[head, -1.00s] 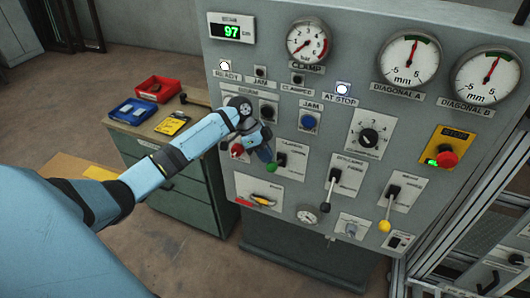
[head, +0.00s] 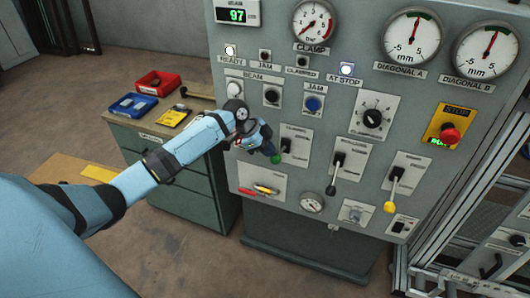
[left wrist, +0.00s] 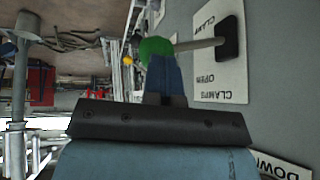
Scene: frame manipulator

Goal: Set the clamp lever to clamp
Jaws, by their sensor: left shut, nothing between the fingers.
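The clamp lever has a green knob (head: 276,159) on a metal rod and sits on a white plate (head: 296,146) on the grey panel. In the left wrist view the knob (left wrist: 157,48) is at the rod's outer end, at the tips of my left gripper (left wrist: 163,68). The plate (left wrist: 228,75) there reads "CLAMPS OPEN" at one end and "CLAMP" at the other. My left gripper (head: 268,149) is shut with nothing held, right beside the knob; I cannot tell whether it touches. My right gripper is not in view.
Two more levers, black-knobbed (head: 331,190) and yellow-knobbed (head: 390,207), stand to the right. A red stop button (head: 449,136) is at the far right. A cabinet (head: 168,170) with red and blue trays is behind my left arm.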

